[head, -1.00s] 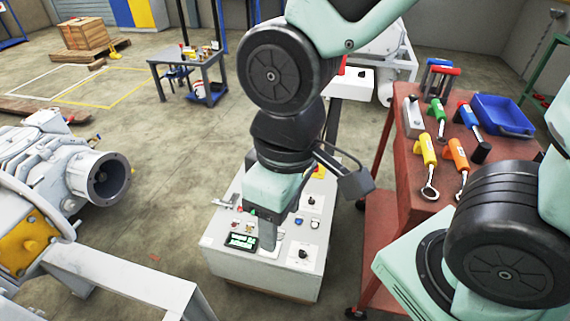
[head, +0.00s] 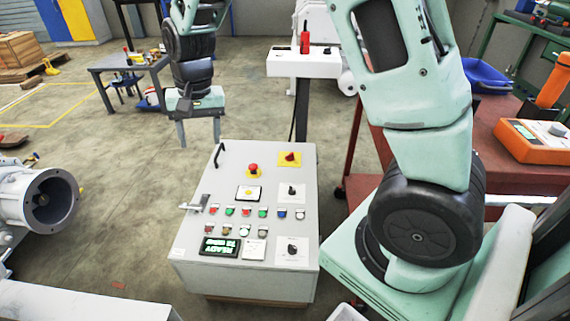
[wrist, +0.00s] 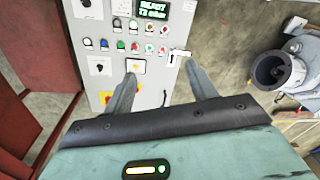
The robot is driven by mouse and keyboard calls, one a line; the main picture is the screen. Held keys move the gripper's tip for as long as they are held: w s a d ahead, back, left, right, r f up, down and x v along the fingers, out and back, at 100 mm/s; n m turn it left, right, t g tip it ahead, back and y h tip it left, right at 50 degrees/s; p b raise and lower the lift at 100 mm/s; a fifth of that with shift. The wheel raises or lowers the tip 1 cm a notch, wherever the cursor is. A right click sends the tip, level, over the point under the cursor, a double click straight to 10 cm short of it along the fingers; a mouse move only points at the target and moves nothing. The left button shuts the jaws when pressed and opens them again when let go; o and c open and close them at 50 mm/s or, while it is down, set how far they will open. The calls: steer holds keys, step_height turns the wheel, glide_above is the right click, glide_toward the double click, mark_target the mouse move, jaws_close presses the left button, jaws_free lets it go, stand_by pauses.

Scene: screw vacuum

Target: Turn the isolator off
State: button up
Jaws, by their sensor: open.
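The isolator looks to be the red rotary handle on a yellow plate (head: 289,158), at the far right corner of the grey control panel (head: 186,254). In the wrist view the panel is upside down, and a yellow plate (wrist: 104,98) that seems to be the isolator's shows left of the left finger. A red mushroom button (head: 253,169) on yellow sits left of the isolator. My gripper (head: 199,133) is open and empty, fingers pointing down, at the panel's far left and apart from the isolator. Its spread fingers show in the wrist view (wrist: 160,78).
The panel carries a display (head: 220,246), several buttons, two black knobs and a metal lever (head: 194,206) on its left edge. A red bench (head: 500,135) is at right. A grey machine (head: 40,195) is at left.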

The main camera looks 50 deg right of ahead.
steer(key=w+d+f+m+h+b, duration=0.2)
steer(key=w+d+f+m+b, duration=0.4)
steer(key=d+f, duration=0.65)
steer(key=m+h+b, duration=0.3)
steer(key=m+b, duration=0.1)
steer(key=b, duration=0.2)
glide_toward(289, 155)
steer(key=b+x, duration=0.4)
steer(key=x, duration=0.5)
steer(key=shift+w+d+b, duration=0.1)
steer(key=shift+w+b, duration=0.1)
steer(key=shift+b, duration=0.1)
steer(key=c, duration=1)
